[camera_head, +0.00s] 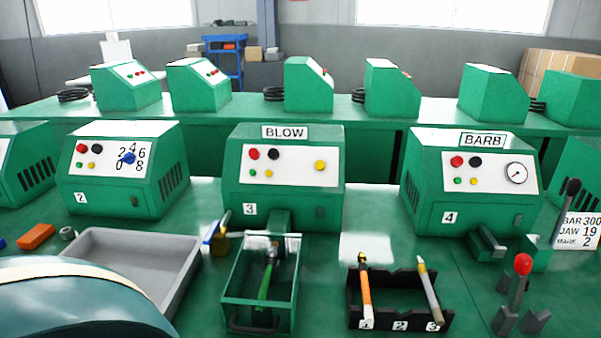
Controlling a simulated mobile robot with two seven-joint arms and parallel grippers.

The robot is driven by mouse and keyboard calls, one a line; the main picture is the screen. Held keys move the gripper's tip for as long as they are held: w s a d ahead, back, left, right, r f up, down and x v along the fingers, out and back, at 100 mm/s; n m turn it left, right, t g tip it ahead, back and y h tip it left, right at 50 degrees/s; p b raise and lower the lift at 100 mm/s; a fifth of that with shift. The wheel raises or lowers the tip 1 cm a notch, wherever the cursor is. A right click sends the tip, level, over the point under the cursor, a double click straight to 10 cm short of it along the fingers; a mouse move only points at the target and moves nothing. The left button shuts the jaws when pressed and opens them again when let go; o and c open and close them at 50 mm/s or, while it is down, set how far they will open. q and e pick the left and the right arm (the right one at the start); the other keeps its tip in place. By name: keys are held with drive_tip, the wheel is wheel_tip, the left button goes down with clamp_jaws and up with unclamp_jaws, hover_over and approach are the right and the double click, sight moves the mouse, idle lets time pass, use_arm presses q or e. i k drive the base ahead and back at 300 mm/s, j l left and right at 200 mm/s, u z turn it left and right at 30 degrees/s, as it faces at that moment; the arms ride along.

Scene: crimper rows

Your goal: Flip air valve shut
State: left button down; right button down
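No part is marked as the air valve, and I cannot tell which one it is. A lever with a red ball knob (522,265) stands upright at the right front of the bench. A lever with a black knob (571,190) leans to the right behind it. A small blue and yellow handled part (216,234) is beside the green machine labelled BLOW (284,193). This machine has red, black, green and yellow buttons on its white panel. Neither of my grippers is in view.
A grey tray (190,262) is at left, its near left part hidden. A green open box (290,300) holds a green-handled tool (265,283). A black rack (400,318) numbered 1 to 3 holds two tools. The BARB machine (424,190) has a gauge. An orange block (37,236) lies at left.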

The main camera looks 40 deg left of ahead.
sight(215, 228)
drive_tip(key=u, duration=0.85)
